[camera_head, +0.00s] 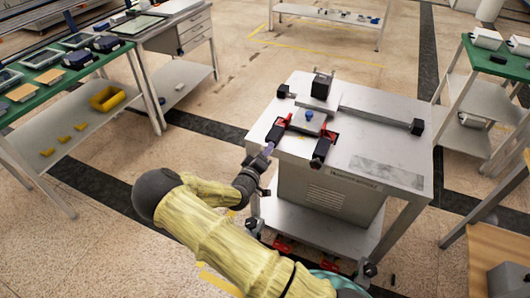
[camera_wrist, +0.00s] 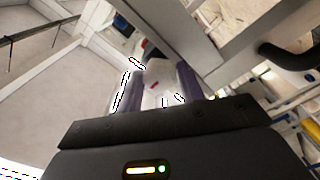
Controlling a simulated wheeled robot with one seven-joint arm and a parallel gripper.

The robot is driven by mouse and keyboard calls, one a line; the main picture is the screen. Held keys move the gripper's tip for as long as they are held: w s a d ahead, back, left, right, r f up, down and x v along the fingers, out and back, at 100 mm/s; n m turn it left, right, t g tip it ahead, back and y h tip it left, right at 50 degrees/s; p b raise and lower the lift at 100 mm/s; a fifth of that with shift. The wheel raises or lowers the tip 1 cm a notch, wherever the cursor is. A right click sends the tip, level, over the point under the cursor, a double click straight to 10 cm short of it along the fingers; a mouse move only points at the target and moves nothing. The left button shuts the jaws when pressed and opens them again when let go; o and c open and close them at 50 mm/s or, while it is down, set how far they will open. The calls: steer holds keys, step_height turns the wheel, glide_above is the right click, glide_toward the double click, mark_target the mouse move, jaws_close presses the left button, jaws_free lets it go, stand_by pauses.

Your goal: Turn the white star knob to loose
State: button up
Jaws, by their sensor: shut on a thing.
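The white star knob (camera_wrist: 158,78) sits between the two purple fingers of my gripper (camera_wrist: 160,92) in the wrist view. A small red mark shows on its face. My gripper is shut on the knob. In the head view my gripper (camera_head: 264,155) is at the near left edge of the grey metal bench (camera_head: 350,142), just below its top. The knob cannot be made out there.
On the bench top stand a black block (camera_head: 321,87), red-and-black clamps (camera_head: 276,132) and a part with a blue knob (camera_head: 309,115). A green-topped table (camera_head: 62,78) with trays stands at left. Open floor lies between it and the bench.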

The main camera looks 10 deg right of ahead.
steer(key=o, duration=1)
steer(key=shift+a, duration=0.1)
steer(key=shift+c, duration=0.2)
steer(key=b+v, duration=0.1)
steer(key=v, duration=1.6)
steer(key=shift+s, duration=0.15)
